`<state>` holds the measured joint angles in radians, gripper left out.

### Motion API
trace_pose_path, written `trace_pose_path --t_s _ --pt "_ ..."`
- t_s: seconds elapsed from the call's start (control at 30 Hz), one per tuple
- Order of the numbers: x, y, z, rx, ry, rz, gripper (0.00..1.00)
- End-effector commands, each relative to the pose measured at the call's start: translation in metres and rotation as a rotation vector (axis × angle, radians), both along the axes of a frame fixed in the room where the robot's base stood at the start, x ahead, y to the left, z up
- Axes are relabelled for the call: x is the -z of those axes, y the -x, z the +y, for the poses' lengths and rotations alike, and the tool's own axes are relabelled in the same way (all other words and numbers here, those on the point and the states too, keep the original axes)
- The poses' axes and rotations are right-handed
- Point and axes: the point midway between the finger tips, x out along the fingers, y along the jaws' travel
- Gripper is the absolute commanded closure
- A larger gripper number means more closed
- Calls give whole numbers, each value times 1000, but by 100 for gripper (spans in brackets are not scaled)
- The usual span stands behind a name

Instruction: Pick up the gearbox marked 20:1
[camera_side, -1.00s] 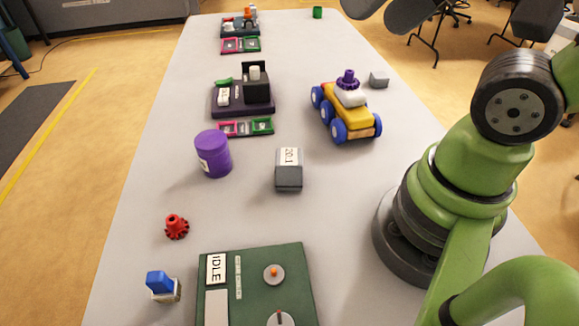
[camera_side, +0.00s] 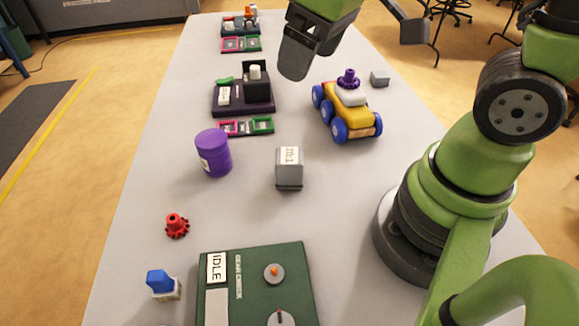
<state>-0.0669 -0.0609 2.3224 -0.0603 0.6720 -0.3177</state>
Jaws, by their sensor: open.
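The gearbox (camera_side: 289,174) is a small grey box with a white label reading 20:1 on its top. It stands on the table in the middle of the side view, with nothing touching it. My gripper (camera_side: 300,62) is in the air above and behind the gearbox, at the top of the view. Its dark fingers point down to the left and hold nothing that I can see. The gap between the fingers is hard to make out from this angle.
A purple drum (camera_side: 213,153) stands left of the gearbox. A yellow toy truck (camera_side: 350,115) with blue wheels is behind it to the right. In front are a green board (camera_side: 250,285) marked IDLE, a red gear (camera_side: 176,226) and a blue-topped block (camera_side: 160,283). Table around the gearbox is clear.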

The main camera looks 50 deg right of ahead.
Motion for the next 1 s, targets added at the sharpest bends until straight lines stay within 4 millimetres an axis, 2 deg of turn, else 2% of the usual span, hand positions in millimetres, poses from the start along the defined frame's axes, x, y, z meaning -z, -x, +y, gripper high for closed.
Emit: trace_pose_path --t_s 0.03,0.2,0.3,0.4,0.8,1.0 --pt "17 -8 1 -60 28 48 17" --pt "72 -27 5 -277 107 164 17" --pt "100 -32 7 -380 132 217 17" --pt "120 -33 8 -451 147 251 17" --pt "170 -32 8 -501 156 276 17" --pt "184 -32 8 -499 156 273 17"
